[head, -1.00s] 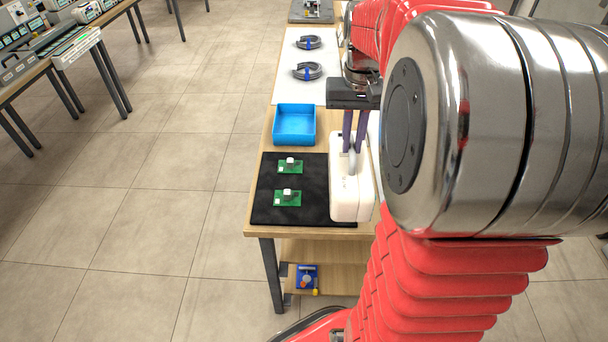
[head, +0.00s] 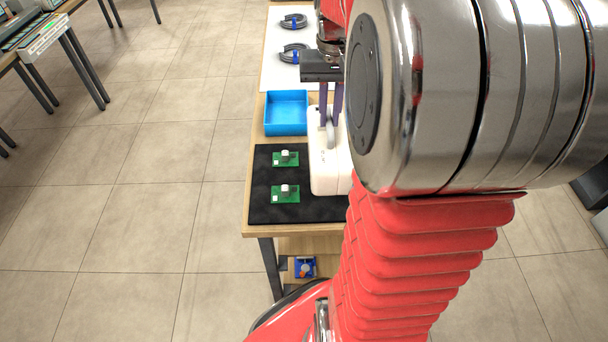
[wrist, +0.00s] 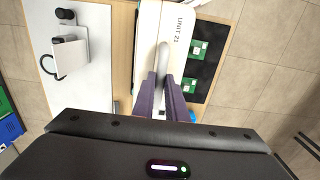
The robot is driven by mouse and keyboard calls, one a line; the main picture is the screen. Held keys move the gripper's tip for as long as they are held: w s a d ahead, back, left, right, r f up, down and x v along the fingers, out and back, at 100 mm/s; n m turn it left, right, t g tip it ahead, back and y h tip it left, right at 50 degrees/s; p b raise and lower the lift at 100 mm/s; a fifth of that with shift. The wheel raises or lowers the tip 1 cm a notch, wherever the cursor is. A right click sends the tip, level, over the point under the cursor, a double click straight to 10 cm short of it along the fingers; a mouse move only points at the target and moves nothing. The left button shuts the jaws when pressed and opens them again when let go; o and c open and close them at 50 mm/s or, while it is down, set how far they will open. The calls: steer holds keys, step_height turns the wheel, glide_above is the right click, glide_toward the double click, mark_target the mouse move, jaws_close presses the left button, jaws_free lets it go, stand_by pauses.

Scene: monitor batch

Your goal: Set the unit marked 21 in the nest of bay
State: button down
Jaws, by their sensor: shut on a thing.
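The unit marked 21 is a white box with a loop handle on top. It shows in the head view (head: 324,176) at the right of the black mat, and its "UNIT 21" lettering reads in the wrist view (wrist: 181,38). My gripper (head: 331,118) is shut on the handle, with its purple fingers on both sides of it, also in the wrist view (wrist: 166,82). The unit overlaps the mat's right part in the picture; whether it touches the mat cannot be told. No nest can be made out; my arm hides much of the right side.
Two green boards (head: 285,193) lie on the black mat (head: 262,212). A blue bin (head: 286,131) stands behind it. Farther back, black cable coils (head: 294,54) lie on a white surface (head: 272,72). Other tables stand at far left; the tiled floor between is clear.

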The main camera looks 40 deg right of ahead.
mark_target(328, 146)
steer(key=shift+f, duration=3.1)
steer(key=shift+f, duration=1.9)
steer(key=c, duration=1.8)
jaws_free()
steer(key=shift+s, duration=0.1)
steer(key=shift+o, duration=0.2)
step_height(328, 146, up, 12)
